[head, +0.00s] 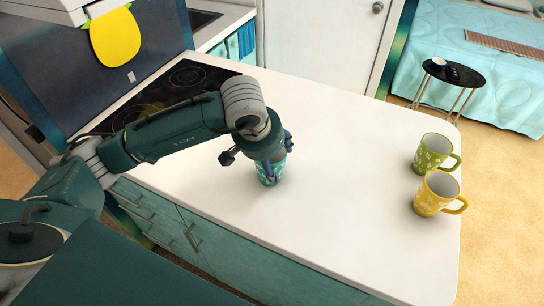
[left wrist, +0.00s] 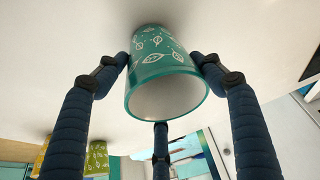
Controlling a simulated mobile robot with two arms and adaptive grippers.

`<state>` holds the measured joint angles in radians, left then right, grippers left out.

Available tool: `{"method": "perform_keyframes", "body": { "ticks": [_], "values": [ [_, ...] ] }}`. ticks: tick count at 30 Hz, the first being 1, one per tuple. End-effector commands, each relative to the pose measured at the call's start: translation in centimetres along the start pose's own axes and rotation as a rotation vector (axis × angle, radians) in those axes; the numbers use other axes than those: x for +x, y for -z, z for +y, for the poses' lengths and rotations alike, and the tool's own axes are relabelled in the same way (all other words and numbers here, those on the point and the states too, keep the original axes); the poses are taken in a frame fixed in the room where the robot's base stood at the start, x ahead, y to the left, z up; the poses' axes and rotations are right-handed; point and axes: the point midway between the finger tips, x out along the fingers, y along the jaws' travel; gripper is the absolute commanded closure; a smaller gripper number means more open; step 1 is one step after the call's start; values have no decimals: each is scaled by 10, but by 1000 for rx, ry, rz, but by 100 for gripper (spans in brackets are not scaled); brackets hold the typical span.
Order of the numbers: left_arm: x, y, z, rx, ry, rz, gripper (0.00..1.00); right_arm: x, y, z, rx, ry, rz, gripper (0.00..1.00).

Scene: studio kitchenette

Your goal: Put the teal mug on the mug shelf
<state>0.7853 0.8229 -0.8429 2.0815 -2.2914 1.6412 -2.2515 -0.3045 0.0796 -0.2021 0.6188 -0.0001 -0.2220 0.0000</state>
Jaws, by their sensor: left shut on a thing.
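The teal mug (head: 268,178) has white leaf prints and is at the middle of the white counter, under my left gripper (head: 273,155). In the left wrist view the teal mug (left wrist: 165,62) shows its open rim toward the camera, with the counter behind its base. The fingers of my left gripper (left wrist: 160,78) are closed around its sides. I cannot tell whether its base touches the counter. Its handle is hidden. The mug shelf cannot be made out in these views. My right gripper is not in view.
A green mug (head: 433,152) and a yellow mug (head: 437,193) stand near the counter's right edge. A dark cooktop (head: 180,85) lies behind my left arm. The counter (head: 350,130) is clear between the teal mug and the other mugs.

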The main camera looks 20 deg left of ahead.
Motion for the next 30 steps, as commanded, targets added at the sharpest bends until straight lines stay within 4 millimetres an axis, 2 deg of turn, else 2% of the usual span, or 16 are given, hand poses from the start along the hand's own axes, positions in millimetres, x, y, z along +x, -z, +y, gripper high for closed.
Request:
{"method": "perform_keyframes", "body": {
  "ticks": [6, 7, 9, 10, 18, 22, 23, 26, 30],
  "values": [
    [3, 0, 0, 0, -1, 3, 70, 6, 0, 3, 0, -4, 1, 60],
    [3, -1, 0, 1, 0, 0, 31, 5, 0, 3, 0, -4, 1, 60],
    [2, -1, 0, 0, 0, 0, 17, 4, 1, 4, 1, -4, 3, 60],
    [2, -1, 0, 0, 0, 0, 13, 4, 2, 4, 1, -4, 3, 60],
    [2, -1, 0, 0, 0, -1, 13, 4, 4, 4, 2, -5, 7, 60],
    [-4, 1, 0, 0, -1, -1, 13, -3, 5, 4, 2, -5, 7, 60],
    [-5, 1, 0, 1, -1, 2, 13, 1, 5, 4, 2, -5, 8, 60],
    [-21, 2, 0, 2, -1, 5, 13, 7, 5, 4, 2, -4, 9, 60],
    [-52, 2, 0, 1, -1, 8, 13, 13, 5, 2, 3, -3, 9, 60]
  ]
}}
